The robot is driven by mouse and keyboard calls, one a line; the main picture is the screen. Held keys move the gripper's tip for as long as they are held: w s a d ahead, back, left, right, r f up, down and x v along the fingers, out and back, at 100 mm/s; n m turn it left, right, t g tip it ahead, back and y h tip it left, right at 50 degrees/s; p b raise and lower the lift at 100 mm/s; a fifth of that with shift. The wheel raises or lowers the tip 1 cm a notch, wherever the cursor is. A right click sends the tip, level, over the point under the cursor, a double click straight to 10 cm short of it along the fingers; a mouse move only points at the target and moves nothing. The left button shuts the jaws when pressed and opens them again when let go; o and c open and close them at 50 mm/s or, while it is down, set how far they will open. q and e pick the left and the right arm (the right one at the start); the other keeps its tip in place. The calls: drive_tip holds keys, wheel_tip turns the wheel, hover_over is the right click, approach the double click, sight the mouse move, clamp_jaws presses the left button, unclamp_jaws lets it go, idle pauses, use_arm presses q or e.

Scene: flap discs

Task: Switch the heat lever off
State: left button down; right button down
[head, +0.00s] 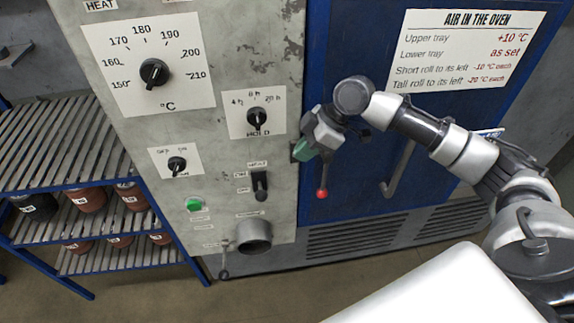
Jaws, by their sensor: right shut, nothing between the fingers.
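The heat lever (260,185) is a small black lever on a dark plate, low on the grey control panel. A small label above it seems to read HEAT, and small labels sit at its left. The lever's handle seems to be at the upper part of its plate, but it is too small to be sure. My right gripper (304,149) is shut and empty, with green on its fingers. It is up and to the right of the lever, apart from it, near the panel's right edge. My left gripper is not in view.
A red-knobbed lever (322,193) hangs below my right gripper. The panel has a temperature dial (154,72), a hold dial (257,118), a smaller knob (177,165), a green button (194,205) and a round pipe (253,236). The blue oven door (350,215) is at right, a rack (60,150) at left.

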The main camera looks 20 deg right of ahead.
sight(265, 192)
drive_tip(key=p+x, duration=0.2)
drive_tip(key=x, duration=0.4)
drive_tip(key=p+x, duration=0.2)
drive_tip(key=x, duration=0.4)
drive_tip(key=shift+s+a+r+p, duration=0.1)
drive_tip(key=shift+a+r+p, duration=0.15)
drive_tip(key=shift+a+p, duration=0.1)
drive_tip(key=shift+a+f, duration=0.3)
drive_tip(key=shift+f, duration=0.15)
